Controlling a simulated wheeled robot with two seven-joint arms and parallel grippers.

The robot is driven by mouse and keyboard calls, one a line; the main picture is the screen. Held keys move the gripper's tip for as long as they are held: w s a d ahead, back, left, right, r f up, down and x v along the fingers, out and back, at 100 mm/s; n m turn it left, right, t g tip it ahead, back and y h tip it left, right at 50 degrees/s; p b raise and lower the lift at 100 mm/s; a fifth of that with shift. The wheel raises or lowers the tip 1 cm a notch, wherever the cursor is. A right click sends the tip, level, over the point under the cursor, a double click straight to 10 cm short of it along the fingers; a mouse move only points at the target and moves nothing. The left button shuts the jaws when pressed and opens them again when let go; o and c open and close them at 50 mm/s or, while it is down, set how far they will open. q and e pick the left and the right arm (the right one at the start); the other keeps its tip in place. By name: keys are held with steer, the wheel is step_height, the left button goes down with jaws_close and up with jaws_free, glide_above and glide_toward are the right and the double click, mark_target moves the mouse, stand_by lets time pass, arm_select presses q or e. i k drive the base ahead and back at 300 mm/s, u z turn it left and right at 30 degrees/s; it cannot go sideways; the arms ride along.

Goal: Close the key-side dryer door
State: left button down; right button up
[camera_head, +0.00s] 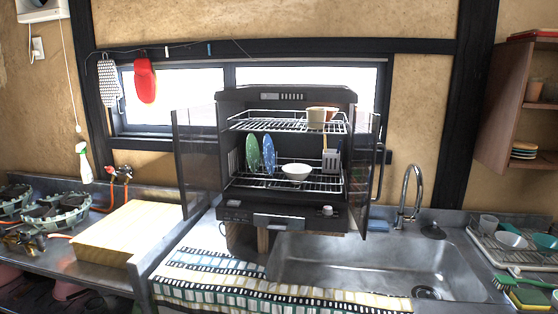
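A black dish dryer (286,220) stands on the counter in the middle of the head view. Its left door (193,160) is swung open to the left of the body. Its right door (376,182) stands open, seen nearly edge-on with a dark vertical handle. Nothing in view clearly marks which door is the key side. Neither of my grippers shows.
A steel sink (365,264) with a tall faucet (409,195) lies right of and below the dryer. A wooden board (118,232) and gas stove (56,209) are at left. A patterned cloth (200,278) covers the counter's front edge. Wooden shelves (520,120) hang at right.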

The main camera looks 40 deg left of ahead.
mark_target(196, 142)
steer(key=z, duration=2.75)
steer(key=k, duration=2.55)
steer(key=u, duration=2.8)
steer(key=k, duration=0.65)
steer(key=z, duration=0.55)
steer(key=i, duration=0.65)
